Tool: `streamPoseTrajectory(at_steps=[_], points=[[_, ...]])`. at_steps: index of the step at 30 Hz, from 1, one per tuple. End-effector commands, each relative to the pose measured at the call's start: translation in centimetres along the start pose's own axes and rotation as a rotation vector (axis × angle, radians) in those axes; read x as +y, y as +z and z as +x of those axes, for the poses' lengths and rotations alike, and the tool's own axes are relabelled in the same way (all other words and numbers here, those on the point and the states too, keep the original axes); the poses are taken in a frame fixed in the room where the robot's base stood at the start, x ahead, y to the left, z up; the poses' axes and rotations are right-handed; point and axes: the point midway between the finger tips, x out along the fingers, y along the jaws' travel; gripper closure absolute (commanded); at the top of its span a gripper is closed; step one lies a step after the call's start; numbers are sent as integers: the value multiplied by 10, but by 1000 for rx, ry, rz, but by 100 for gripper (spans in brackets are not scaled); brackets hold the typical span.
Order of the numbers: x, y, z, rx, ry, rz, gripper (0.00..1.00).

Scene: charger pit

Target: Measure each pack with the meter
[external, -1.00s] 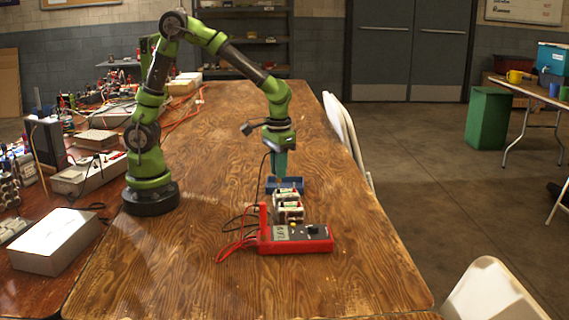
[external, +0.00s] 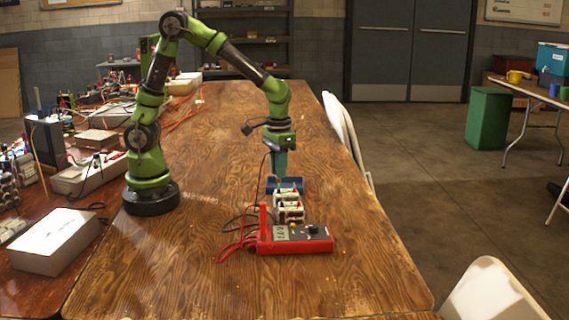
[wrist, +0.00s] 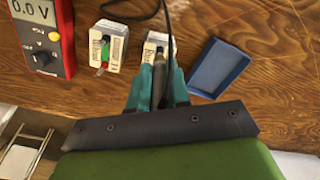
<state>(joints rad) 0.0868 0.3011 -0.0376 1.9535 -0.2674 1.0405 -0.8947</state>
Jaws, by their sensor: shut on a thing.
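The red meter (external: 292,240) lies at the near end of the row, and its display in the wrist view (wrist: 33,12) reads 0.0 V. Two white packs stand beyond it. The nearer pack (external: 288,214) shows green and red parts on top in the wrist view (wrist: 107,44). The farther pack (wrist: 152,44) is partly hidden behind my gripper. My gripper (wrist: 159,62) points down over the farther pack, shut on a probe (wrist: 158,78) with a dark cable. Whether the probe tip touches the pack cannot be told.
An empty blue tray (wrist: 219,68) lies just beyond the packs. Black and red leads (external: 236,240) loop on the table left of the meter. The wooden table (external: 190,270) is clear in front and to the right.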

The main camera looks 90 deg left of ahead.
Motion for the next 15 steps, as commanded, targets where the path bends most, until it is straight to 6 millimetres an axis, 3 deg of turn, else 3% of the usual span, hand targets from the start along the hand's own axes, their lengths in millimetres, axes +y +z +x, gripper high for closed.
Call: streamPoseTrajectory(at_steps=[15], points=[[0,0,7,-1,-1,0,100]])
